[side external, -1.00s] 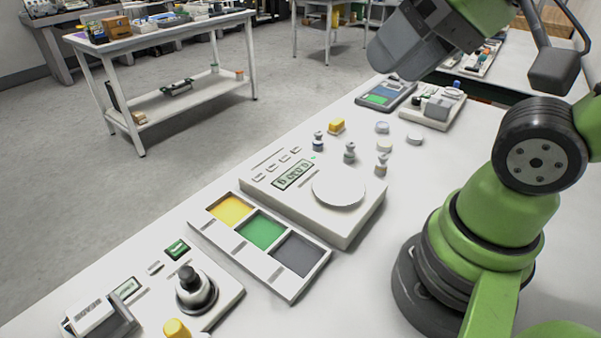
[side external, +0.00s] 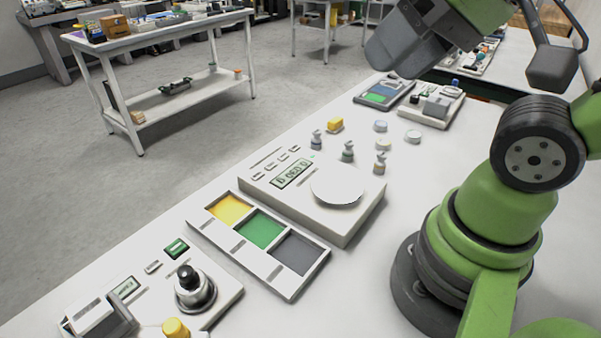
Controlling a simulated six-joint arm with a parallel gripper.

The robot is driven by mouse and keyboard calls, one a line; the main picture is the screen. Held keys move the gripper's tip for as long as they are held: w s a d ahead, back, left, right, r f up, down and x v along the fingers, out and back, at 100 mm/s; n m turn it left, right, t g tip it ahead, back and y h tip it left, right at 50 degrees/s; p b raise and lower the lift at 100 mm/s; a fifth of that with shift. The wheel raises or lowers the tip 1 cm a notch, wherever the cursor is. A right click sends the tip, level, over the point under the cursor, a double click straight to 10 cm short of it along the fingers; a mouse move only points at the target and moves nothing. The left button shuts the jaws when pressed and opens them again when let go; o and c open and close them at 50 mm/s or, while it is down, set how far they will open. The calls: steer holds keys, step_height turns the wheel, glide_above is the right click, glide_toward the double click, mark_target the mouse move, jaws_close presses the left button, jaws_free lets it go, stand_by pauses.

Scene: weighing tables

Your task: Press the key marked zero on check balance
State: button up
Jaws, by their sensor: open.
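A white balance (side external: 347,222) with a round pan (side external: 336,184) sits mid-table. It has a lit display (side external: 292,173) and a row of small keys (side external: 277,162) along its far left edge. The key markings are too small to read, and I cannot tell for certain that this is the check balance. The pan is empty. My gripper (side external: 388,62) is open, high above the far part of the table, apart from the balance and its keys. Its fingertips are hard to make out.
A tray (side external: 238,244) with yellow, green and grey compartments lies beside the balance. A second device (side external: 223,293) with a metal knob is at the lower left. Another device (side external: 441,106) stands at the far end.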

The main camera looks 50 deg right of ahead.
jaws_close()
stand_by(1.8)
